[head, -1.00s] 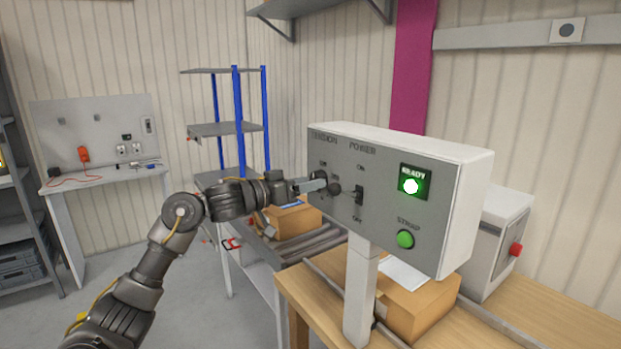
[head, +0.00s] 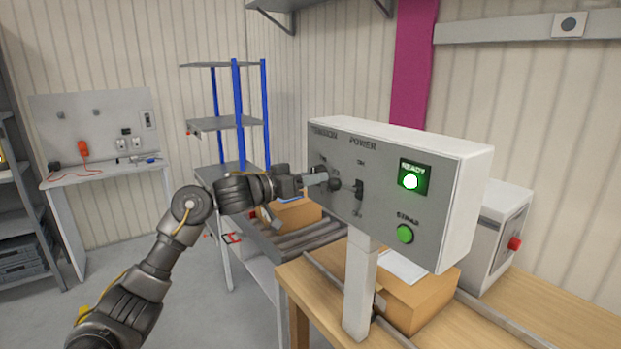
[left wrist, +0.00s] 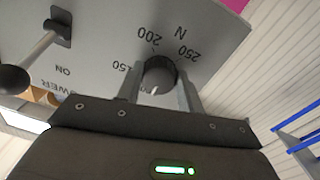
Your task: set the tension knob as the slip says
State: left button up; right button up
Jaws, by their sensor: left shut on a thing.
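The grey control panel (head: 400,150) stands on a post, labelled TENSION and POWER. My left gripper (head: 326,179) reaches its left part and is shut on the dark round tension knob (left wrist: 160,74). In the left wrist view, one finger is on each side of the knob. The numbers 150, 200 and 250 and an N show around it. A pale mark shows low on the knob; I cannot tell which value is set. A white paper (head: 403,267) lies on a carton below the panel; no writing on it is readable. My right gripper is out of view.
The power lever (left wrist: 38,47) with its ball end sticks out close beside the knob. The panel also has a lit green READY lamp (head: 411,181) and a green STRAP button (head: 405,234). A carton (head: 425,300) sits on the wooden table below. A roller conveyor (head: 310,238) lies behind.

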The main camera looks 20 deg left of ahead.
pick_arm(q)
jog(key=shift+w+a+r+m+y+b, duration=0.15)
jog(key=shift+m+b, duration=1.5)
jog(key=shift+m, duration=2.8)
jog(key=shift+s+d+r+m+y+b, duration=0.2)
jog(key=shift+m+b, duration=1.4)
jog(key=shift+m, duration=2.8)
jog(key=shift+w+a+f+m+y+b, duration=0.2)
jog(key=shift+m+b, duration=1.45)
jog(key=shift+m, duration=2.8)
jog(key=shift+r, duration=0.2)
jog(key=shift+t, duration=0.3)
